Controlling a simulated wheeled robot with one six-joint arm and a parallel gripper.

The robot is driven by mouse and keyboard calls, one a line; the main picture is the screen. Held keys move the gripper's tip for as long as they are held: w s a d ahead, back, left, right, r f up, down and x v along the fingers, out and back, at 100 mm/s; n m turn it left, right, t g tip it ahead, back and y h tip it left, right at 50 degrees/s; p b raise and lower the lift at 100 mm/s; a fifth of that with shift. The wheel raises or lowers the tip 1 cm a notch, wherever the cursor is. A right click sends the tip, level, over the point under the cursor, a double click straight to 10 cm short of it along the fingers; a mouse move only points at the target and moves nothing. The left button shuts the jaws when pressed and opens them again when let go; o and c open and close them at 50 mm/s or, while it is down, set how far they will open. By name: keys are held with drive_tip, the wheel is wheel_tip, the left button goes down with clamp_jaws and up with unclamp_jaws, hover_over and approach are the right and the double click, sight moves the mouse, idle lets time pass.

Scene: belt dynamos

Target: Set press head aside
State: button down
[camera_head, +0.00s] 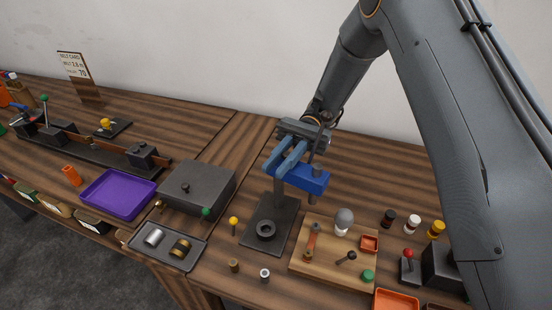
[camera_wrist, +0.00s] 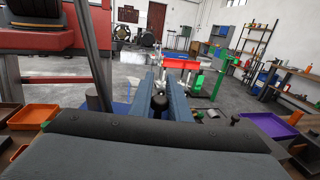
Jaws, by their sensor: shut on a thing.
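The blue press head (camera_head: 308,180) is a blocky arm with a grey ram hanging at its right end. It is at the top of a dark post (camera_head: 279,194) on the press base (camera_head: 282,214). I cannot tell whether it rests on the post. The ram is to the right of the dark ring (camera_head: 266,230) on the base. My gripper (camera_head: 285,157) is at the head's upper left, its blue-grey fingers closed on it. In the wrist view a black knob (camera_wrist: 160,102) is between the fingers, and some blue of the head shows beside them.
A wooden board (camera_head: 318,263) with small tools lies right of the base. A dark box (camera_head: 199,187), a grey tray (camera_head: 151,253) with two rollers and a purple tray (camera_head: 118,194) are at left. Small bottles (camera_head: 412,224) stand at right. Bench behind the press is mostly clear.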

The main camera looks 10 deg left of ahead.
idle(0.3)
drive_tip(key=c, duration=1.9)
unclamp_jaws()
drive_tip(key=shift+c, duration=0.2)
drive_tip(key=shift+a+f+m+y+b, duration=0.1)
drive_tip(key=shift+m+y+b, duration=0.2)
drive_tip(key=shift+y+b, duration=0.35)
